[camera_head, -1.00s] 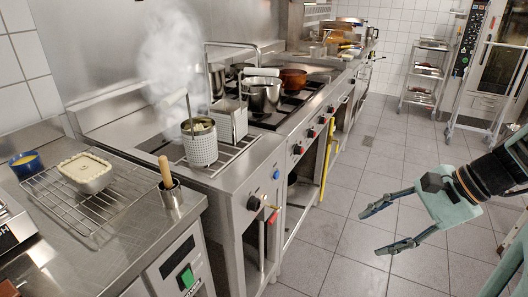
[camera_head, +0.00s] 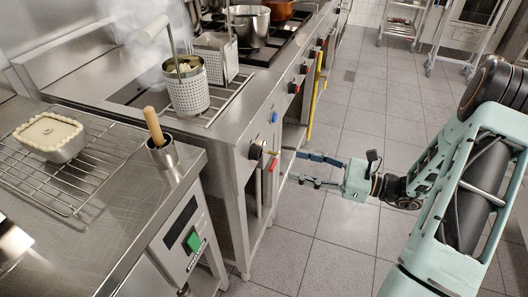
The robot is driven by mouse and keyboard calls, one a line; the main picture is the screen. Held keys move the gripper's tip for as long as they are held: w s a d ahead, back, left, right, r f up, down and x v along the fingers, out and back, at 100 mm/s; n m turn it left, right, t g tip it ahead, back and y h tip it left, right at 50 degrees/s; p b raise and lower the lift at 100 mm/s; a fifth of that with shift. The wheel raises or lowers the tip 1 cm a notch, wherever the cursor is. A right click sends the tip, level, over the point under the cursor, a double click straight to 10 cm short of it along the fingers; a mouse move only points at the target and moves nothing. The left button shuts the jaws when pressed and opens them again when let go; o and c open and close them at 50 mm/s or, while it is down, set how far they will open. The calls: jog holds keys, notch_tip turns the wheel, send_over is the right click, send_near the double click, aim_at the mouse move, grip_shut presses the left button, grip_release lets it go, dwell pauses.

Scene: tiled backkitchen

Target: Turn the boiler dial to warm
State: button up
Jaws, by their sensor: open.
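The boiler (camera_head: 190,125) is the steel unit with perforated baskets and steam rising at its top left. On its front is a round black dial (camera_head: 256,151). Its setting marks are too small to read.
A stove with pots (camera_head: 250,28) stands beyond the boiler. The tiled floor (camera_head: 340,235) is clear.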

aim_at(261, 154)
jog(key=b+x, duration=0.1)
jog(key=x, duration=1)
jog(key=shift+d+r, duration=0.1)
jog(key=shift+r, duration=0.05)
jog(key=c, duration=1.2)
jog(key=shift+o, duration=0.2)
